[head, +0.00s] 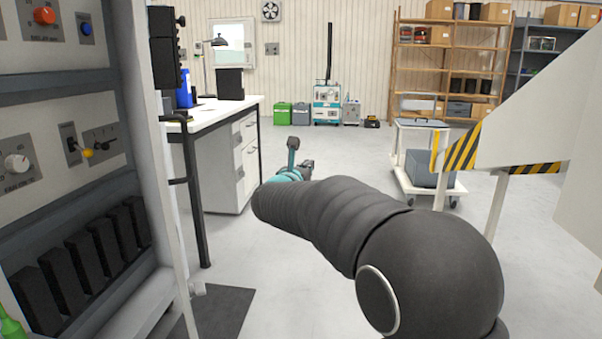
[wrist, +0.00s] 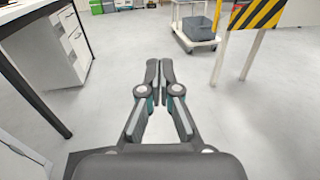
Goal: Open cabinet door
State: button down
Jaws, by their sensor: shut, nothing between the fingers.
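The cabinet (head: 60,80) fills the left of the head view. Its front shows knobs, switches and a row of black blocks, with no door across them. A narrow pale panel (head: 150,130) stands nearly edge-on at its right side and looks like the door, swung outward. A thin black handle (head: 178,181) is on its edge. My gripper (head: 296,160) is out ahead over the open floor, to the right of this panel and apart from it. In the wrist view my gripper (wrist: 158,68) is shut and empty, its fingertips together.
A white workbench (head: 215,112) with drawers (head: 245,160) stands behind the panel. A dark mat (head: 225,312) lies on the floor by the cabinet. A white cart (head: 425,190) and a structure with striped edges (head: 462,152) are at the right. The middle floor is clear.

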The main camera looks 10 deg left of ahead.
jog(key=shift+x, duration=1.8)
jog(key=shift+a, duration=0.1)
